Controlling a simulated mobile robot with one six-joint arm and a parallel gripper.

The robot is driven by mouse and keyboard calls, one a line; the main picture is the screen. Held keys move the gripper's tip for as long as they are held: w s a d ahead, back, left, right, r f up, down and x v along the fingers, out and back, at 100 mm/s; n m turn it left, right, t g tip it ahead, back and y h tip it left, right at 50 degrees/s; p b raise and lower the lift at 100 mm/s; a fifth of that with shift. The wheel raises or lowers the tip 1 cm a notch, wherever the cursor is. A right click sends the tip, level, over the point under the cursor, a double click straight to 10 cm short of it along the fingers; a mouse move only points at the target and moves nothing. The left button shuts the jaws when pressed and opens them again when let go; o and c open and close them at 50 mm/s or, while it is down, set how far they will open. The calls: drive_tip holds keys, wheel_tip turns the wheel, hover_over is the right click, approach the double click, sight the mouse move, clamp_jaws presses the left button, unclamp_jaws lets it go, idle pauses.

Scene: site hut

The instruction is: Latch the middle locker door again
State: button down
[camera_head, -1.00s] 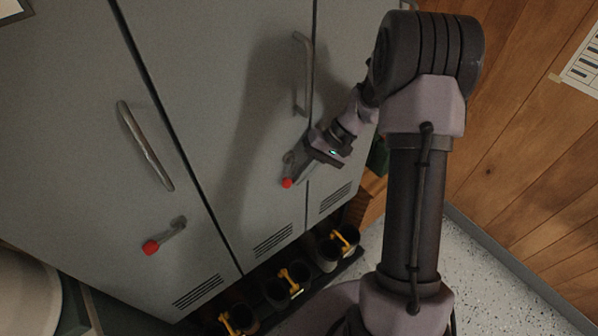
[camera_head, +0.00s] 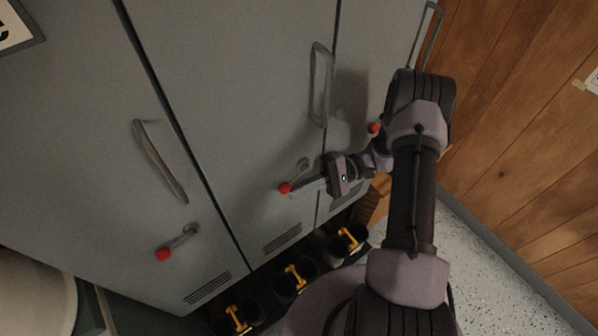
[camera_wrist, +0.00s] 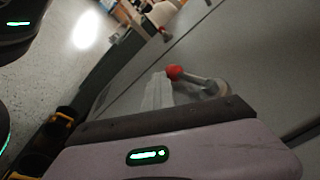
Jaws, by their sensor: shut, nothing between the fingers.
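The middle locker door (camera_head: 235,120) is grey and looks flush with its neighbours. It has a long pull handle (camera_head: 321,85) and, below it, a latch lever (camera_head: 301,167) with a red knob (camera_head: 284,188) at its lower left end. My gripper (camera_head: 297,190) is shut and empty, its fingers pointing left just beside the red knob. In the wrist view the fingertips (camera_wrist: 158,90) are close to the knob (camera_wrist: 174,72), and the lever (camera_wrist: 203,84) runs right to its round pivot. I cannot tell whether they touch.
The left door's red knob (camera_head: 163,254) and the right door's red knob (camera_head: 373,128) are on either side. Several dark boots with yellow clips (camera_head: 296,277) stand below the lockers. A wooden wall (camera_head: 510,130) is at the right, with speckled floor (camera_head: 480,265) in front.

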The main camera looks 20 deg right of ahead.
drive_tip(key=shift+s+a+r+p, duration=0.3)
drive_tip(key=shift+a+r+p, duration=0.45)
drive_tip(key=shift+r, duration=0.15)
idle(0.4)
